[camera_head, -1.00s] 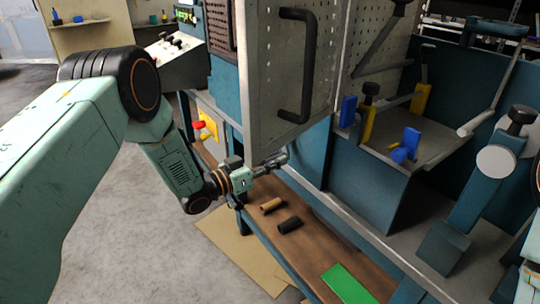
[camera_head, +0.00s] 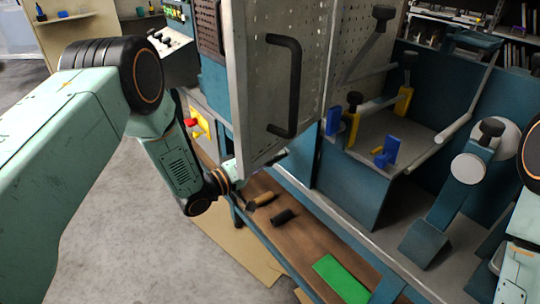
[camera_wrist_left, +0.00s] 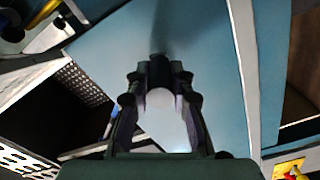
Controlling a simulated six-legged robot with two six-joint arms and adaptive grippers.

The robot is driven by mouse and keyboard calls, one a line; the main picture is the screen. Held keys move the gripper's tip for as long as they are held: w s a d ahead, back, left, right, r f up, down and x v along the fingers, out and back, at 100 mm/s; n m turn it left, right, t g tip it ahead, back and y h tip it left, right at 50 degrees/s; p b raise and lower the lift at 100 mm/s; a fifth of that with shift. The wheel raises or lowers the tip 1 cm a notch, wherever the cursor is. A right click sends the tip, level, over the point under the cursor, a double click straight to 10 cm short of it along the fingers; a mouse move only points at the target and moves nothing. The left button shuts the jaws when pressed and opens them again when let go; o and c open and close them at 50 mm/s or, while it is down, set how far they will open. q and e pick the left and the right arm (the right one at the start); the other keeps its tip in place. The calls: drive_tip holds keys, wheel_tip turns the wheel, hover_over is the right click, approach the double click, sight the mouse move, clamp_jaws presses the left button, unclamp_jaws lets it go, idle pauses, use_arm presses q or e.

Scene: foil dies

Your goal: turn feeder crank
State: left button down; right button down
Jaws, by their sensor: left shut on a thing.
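My left gripper (camera_wrist_left: 159,84) is shut on a dark, rounded handle (camera_wrist_left: 160,68) in the left wrist view. A pale, flat arm (camera_wrist_left: 167,125) shows between the fingers, and the handle seems to belong to it as a crank. My right gripper is out of view.
The panel carries a black handle (camera_head: 287,85). A brown shelf (camera_head: 300,250) below holds a tan cylinder (camera_head: 264,198), a black cylinder (camera_head: 283,216) and a green plate (camera_head: 341,278). A red knob (camera_head: 191,122) on yellow is left of the panel. Floor at lower left is clear.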

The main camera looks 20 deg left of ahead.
use_arm(q)
wheel_tip(320, 180, up, 2)
drive_tip(key=n+p, duration=0.1)
drive_tip(key=n, duration=0.2)
drive_tip(key=shift+s+d+n+p, duration=0.1)
drive_tip(key=shift+n+p, duration=0.2)
drive_tip(key=shift+n, duration=0.1)
drive_tip(key=r+n+p, duration=0.1)
drive_tip(key=n, duration=0.1)
drive_tip(key=r+n, duration=0.1)
drive_tip(key=n, duration=0.1)
drive_tip(key=shift+w+a+r+n+p, duration=0.15)
drive_tip(key=shift+w+a+n+p, duration=0.05)
drive_tip(key=shift+n+p, duration=0.15)
drive_tip(key=shift+w+a+r+n+p, duration=0.25)
drive_tip(key=shift+a+r+n, duration=0.1)
drive_tip(key=shift+n, duration=0.75)
drive_tip(key=shift+w+a+r+n+p, duration=0.2)
drive_tip(key=shift+a+r+n+p, duration=0.15)
drive_tip(key=shift+n, duration=0.7)
drive_tip(key=shift+w+a+r+n+p, duration=0.25)
drive_tip(key=shift+r+n, duration=0.15)
drive_tip(key=shift+n, duration=0.7)
drive_tip(key=c, duration=1.2)
unclamp_jaws()
drive_tip(key=shift+o, duration=0.2)
